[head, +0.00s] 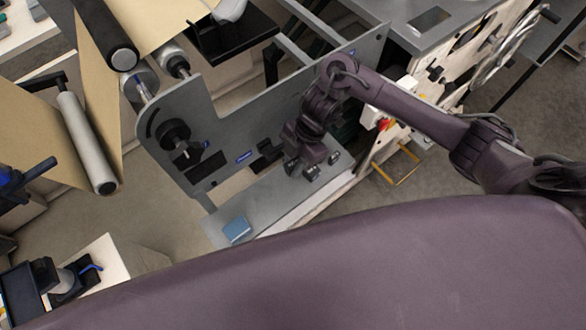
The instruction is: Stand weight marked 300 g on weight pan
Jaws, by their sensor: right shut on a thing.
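My right gripper (305,162) reaches down from the right over the grey shelf (240,211) at the foot of the machine's grey side plate. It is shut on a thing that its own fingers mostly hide. Small dark weights (333,158) stand on the shelf close by the fingers; their markings are too small to read, so I cannot tell which is the 300 g one. I cannot make out the weight pan for certain. My left gripper is not in view.
The grey side plate (220,120) stands behind the shelf, with a black knob (174,133) on it. A blue pad (237,229) lies at the shelf's near left end. Brown paper web (45,130) and rollers (87,143) are at left. A yellow frame (400,168) stands right.

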